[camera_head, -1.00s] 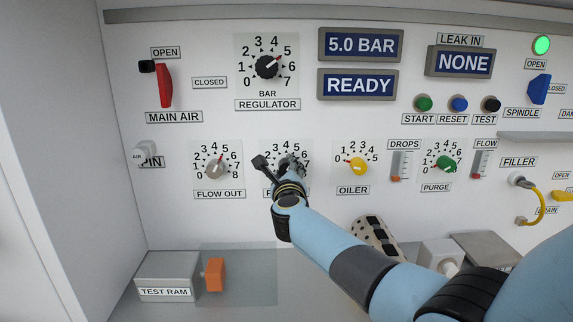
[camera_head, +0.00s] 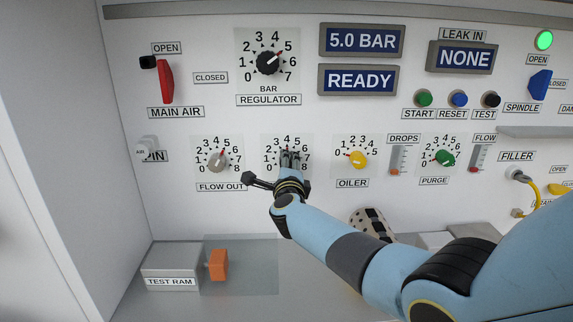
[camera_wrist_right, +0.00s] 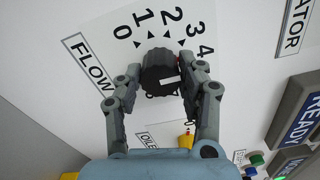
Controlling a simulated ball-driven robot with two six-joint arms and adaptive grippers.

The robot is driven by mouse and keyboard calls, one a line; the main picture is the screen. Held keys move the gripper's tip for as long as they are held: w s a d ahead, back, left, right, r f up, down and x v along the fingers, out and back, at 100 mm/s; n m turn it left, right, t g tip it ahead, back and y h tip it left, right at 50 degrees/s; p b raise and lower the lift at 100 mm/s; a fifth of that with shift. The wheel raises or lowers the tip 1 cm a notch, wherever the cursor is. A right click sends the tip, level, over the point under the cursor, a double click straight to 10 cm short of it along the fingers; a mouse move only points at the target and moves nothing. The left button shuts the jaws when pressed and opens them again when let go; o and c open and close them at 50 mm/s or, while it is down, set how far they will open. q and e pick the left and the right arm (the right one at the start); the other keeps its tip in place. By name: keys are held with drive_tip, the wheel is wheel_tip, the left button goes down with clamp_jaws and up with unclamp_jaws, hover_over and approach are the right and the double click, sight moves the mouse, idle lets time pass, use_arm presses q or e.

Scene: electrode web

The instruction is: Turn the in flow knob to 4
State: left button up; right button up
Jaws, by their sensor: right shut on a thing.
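The in flow knob (camera_wrist_right: 157,68) is dark and round, on a white dial plate with printed numbers. In the wrist view, 0 to 4 show around it and its label reads FLOW, the rest hidden. A white mark shows on its face; I cannot tell which number its pointer meets. My right gripper (camera_wrist_right: 166,76) is shut on the knob, one finger on each side. In the head view, my right gripper (camera_head: 289,160) covers most of the knob and its label. My left gripper is not in view.
The flow out knob (camera_head: 218,160) is close on the left and the yellow oiler knob (camera_head: 357,159) on the right. The regulator knob (camera_head: 268,63) is above. The test ram box (camera_head: 170,262) and orange block (camera_head: 218,264) sit on the shelf below.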

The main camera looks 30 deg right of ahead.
idle(0.3)
drive_tip(key=o, duration=1.1)
drive_tip(key=shift+o, duration=0.2)
drive_tip(key=v, duration=1.2)
